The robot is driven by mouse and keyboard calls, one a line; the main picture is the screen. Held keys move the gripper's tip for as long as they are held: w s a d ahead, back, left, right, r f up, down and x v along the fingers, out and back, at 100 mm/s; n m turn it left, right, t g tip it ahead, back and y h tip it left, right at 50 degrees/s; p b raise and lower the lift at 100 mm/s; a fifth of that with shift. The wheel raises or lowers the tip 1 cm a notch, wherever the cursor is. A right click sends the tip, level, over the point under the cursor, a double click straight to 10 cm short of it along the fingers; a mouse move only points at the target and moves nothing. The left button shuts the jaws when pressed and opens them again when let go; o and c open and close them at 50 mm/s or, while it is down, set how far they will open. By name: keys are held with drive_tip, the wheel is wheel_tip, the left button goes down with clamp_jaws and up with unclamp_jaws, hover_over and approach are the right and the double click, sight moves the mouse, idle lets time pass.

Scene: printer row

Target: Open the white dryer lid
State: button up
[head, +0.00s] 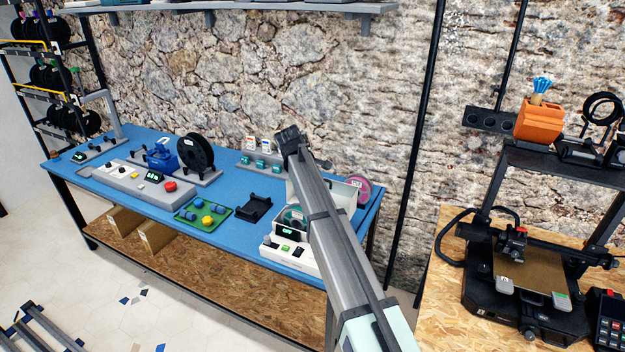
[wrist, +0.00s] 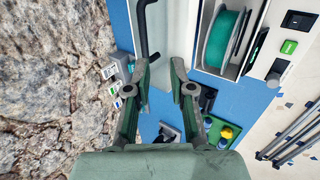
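The white dryer (head: 290,258) stands at the right end of the blue table, partly hidden behind my arm. Its lid (head: 347,190) stands raised at the back, and the teal spool inside shows. In the wrist view the spool (wrist: 222,38) lies in the uncovered dryer body (wrist: 272,68). The pale lid panel (wrist: 178,35), with a black bar handle (wrist: 146,28), is left of it. My gripper (wrist: 162,68) is open, its fingers apart near the lid panel; contact is unclear. In the head view my gripper (head: 289,138) is above the back of the table.
A black spool (head: 195,153) on a stand, a green tray (head: 203,214) and a grey control panel (head: 150,183) occupy the table to the left. A pink spool (head: 358,188) is behind the dryer. The stone wall is close behind the table. A 3D printer (head: 525,280) stands right.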

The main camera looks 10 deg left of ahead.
drive_tip(key=shift+v, duration=2.1)
